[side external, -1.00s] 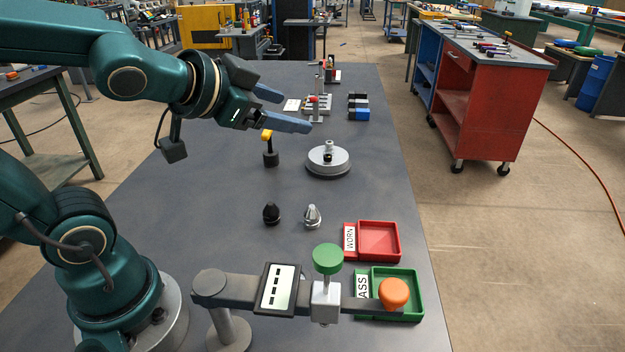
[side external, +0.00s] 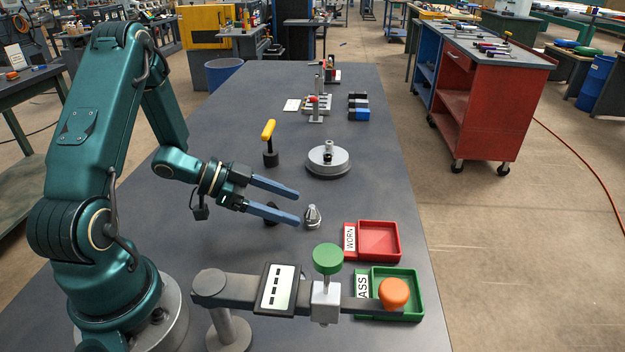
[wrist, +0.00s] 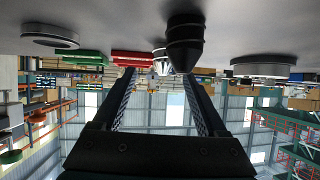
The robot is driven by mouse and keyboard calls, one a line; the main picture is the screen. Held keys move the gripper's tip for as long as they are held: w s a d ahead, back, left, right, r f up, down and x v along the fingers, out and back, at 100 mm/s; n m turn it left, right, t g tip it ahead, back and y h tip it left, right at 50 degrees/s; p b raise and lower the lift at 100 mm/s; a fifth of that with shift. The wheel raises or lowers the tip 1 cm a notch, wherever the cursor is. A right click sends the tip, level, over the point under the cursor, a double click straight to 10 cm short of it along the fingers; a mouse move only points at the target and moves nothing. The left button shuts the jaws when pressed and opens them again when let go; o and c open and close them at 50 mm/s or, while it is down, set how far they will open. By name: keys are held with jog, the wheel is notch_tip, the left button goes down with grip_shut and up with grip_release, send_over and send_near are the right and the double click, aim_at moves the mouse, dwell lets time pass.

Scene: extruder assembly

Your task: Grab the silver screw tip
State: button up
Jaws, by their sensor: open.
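The silver screw tip (side external: 313,218) stands upright on the grey table, just beyond my fingertips. My gripper (side external: 298,208) is open and empty, low and level, pointing right towards it. In the upside-down wrist view, the silver tip (wrist: 161,63) shows between my two fingers (wrist: 159,75), farther off. The black tip (side external: 271,219) is mostly hidden behind my nearer finger in the side view. In the wrist view, this black tip (wrist: 185,42) looms large and partly covers the silver one. I cannot tell whether a finger touches it.
The red tray (side external: 397,256) labelled WORN and the green tray (side external: 417,310) stand to the right. A gauge (side external: 280,287) with a green knob is in front. A round silver fixture (side external: 328,166) and a yellow-handled tool (side external: 268,131) stand behind. Table between is clear.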

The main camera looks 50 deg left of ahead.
aim_at(305, 212)
jog(key=shift+s+a+f+n, duration=0.2)
jog(key=shift+a+f+n, duration=0.05)
jog(key=shift+f+n, duration=0.1)
jog(key=shift+f, duration=0.1)
jog(key=shift+x, duration=2.4)
jog(key=shift+w+a, duration=0.1)
jog(key=shift+a, duration=0.05)
grip_shut()
